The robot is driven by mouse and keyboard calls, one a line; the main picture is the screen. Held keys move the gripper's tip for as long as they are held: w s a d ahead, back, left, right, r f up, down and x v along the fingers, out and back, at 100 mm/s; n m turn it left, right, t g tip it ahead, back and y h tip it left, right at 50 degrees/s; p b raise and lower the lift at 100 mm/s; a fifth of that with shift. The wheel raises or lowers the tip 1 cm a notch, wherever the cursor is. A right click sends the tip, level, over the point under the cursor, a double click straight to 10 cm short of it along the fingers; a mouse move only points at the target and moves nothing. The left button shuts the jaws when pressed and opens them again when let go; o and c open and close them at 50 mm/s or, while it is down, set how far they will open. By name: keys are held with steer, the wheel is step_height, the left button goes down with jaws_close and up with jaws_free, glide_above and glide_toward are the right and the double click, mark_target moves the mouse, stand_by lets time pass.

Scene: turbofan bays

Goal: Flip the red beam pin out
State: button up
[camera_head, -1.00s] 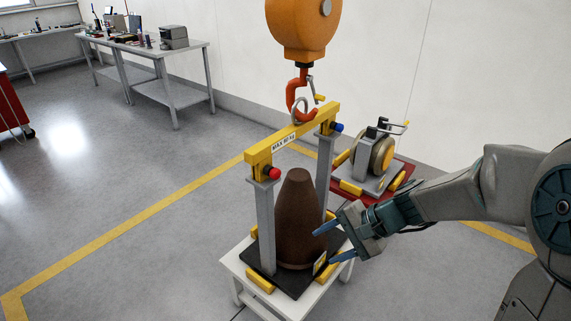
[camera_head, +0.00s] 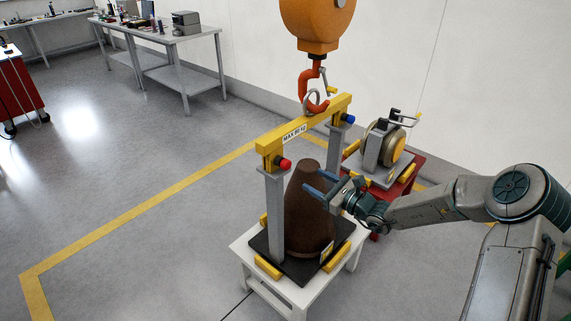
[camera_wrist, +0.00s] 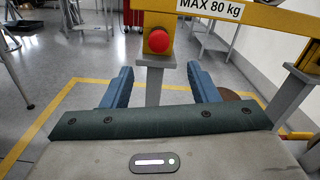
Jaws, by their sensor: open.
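The red beam pin (camera_head: 285,164) is a round red knob at the near left end of the yellow beam (camera_head: 306,132), on top of a grey post (camera_head: 276,215). It also shows in the wrist view (camera_wrist: 159,41), above and between the fingers. My gripper (camera_head: 314,188) is open and empty, with its blue fingers pointing left in front of the brown cone (camera_head: 308,225), lower than the pin and to its right. In the wrist view my gripper (camera_wrist: 157,85) has the post between its fingertips in the picture. Contact cannot be told.
An orange hoist hook (camera_head: 312,90) holds the beam's ring. A blue pin (camera_head: 348,119) sits at the far end. The cone stands on a black plate on a white table (camera_head: 242,252). A red stand with a machine (camera_head: 383,147) is behind. Floor at left is clear.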

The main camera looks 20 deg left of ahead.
mark_target(289, 167)
steer(key=p+x, duration=0.3)
steer(key=x, duration=0.9)
steer(key=shift+a, duration=0.35)
jaws_close()
steer(key=shift+d+f, duration=0.1)
steer(key=shift+d, duration=0.35)
steer(key=v, duration=0.2)
steer(key=shift+s+d+b, duration=0.25)
steer(key=shift+b, duration=0.15)
steer(key=shift+s+d, duration=0.15)
steer(key=shift+d, duration=0.15)
steer(key=shift+c, duration=0.5)
jaws_free()
steer(key=shift+o, duration=0.5)
steer(key=shift+a, duration=0.2)
